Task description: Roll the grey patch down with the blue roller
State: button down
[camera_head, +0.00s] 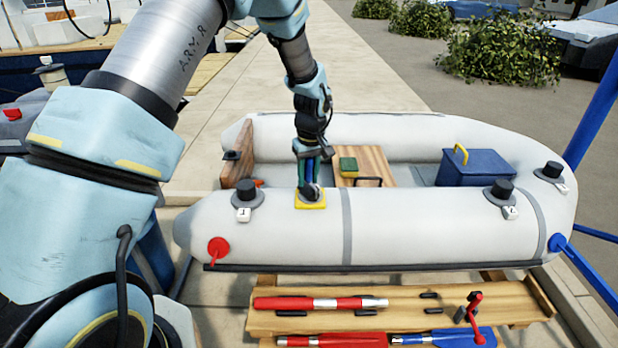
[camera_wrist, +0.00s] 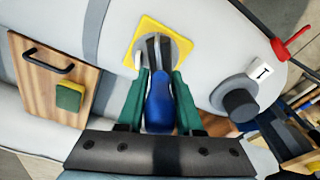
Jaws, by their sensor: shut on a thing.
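My gripper (camera_wrist: 160,76) is shut on the blue handle of the roller (camera_wrist: 159,106), which sits between its green fingers. In the head view my gripper (camera_head: 308,158) points down at the near tube of the grey boat. The roller's metal end lies over the grey patch (camera_wrist: 179,47), inside a yellow square (camera_wrist: 146,27) on the tube. The yellow square also shows in the head view (camera_head: 302,204). The metal end hides much of the patch. I cannot tell whether it touches the patch.
The inflatable boat (camera_head: 430,225) has black valves on its near tube, one (camera_head: 245,190) just left of the square. A green and yellow sponge (camera_head: 348,165) lies on a wooden board inside. A blue box (camera_head: 476,168) sits to the right. A wooden bench (camera_head: 420,300) with paddles stands in front.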

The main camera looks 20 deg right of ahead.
jog(key=shift+w, duration=0.15)
jog(key=shift+r+p, duration=2.25)
jog(key=shift+r, duration=1.3)
jog(key=shift+a+f, duration=0.1)
